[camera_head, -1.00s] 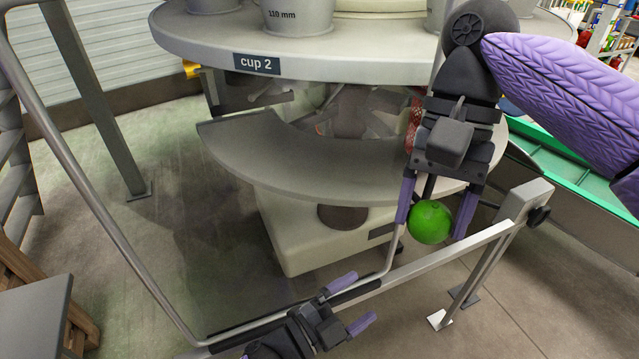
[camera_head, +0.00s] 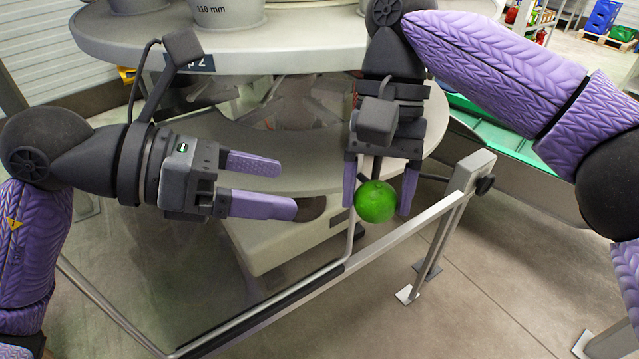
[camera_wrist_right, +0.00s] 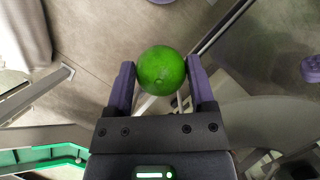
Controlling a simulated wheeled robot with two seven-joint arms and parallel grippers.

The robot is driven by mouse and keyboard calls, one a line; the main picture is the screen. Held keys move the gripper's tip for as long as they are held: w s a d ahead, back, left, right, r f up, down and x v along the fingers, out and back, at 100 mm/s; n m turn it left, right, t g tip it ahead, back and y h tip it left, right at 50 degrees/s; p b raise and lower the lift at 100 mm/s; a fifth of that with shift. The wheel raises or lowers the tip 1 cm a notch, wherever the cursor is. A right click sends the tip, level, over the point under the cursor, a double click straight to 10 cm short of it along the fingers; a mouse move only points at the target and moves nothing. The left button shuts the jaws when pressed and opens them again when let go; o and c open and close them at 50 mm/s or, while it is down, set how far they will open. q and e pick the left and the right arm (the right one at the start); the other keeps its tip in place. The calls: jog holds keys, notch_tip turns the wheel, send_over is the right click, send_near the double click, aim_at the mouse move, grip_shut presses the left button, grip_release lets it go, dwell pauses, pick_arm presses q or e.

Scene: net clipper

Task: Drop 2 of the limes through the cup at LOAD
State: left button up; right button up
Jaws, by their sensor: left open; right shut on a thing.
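A green lime (camera_head: 376,202) is held between the fingers of my right gripper (camera_head: 380,190), above the near side of the machine and beside the metal rail. In the right wrist view the lime (camera_wrist_right: 161,70) sits between both fingertips of the right gripper (camera_wrist_right: 161,78). My left gripper (camera_head: 288,186) is open and empty, its fingers pointing right toward the lime with a gap between. The round machine top carries several cups, one marked 110 mm (camera_head: 228,14). The cup 2 label (camera_head: 196,63) on its rim is partly covered by my left gripper's camera mount.
A metal guard rail (camera_head: 400,232) runs in front of the machine, below both grippers. A curved grey tray (camera_head: 300,160) lies under the round top (camera_head: 290,55). A green-edged conveyor (camera_head: 490,122) is at right.

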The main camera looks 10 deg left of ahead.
aim_at(361, 201)
pick_arm(q)
jog(key=x, duration=1.2)
jog(key=c, duration=1.2)
jog(key=shift+o, duration=0.4)
jog(key=shift+s+d+r, duration=0.1)
pick_arm(e)
jog(key=shift+w, duration=0.1)
pick_arm(q)
jog(key=shift+o, duration=0.2)
jog(key=o, duration=1.1)
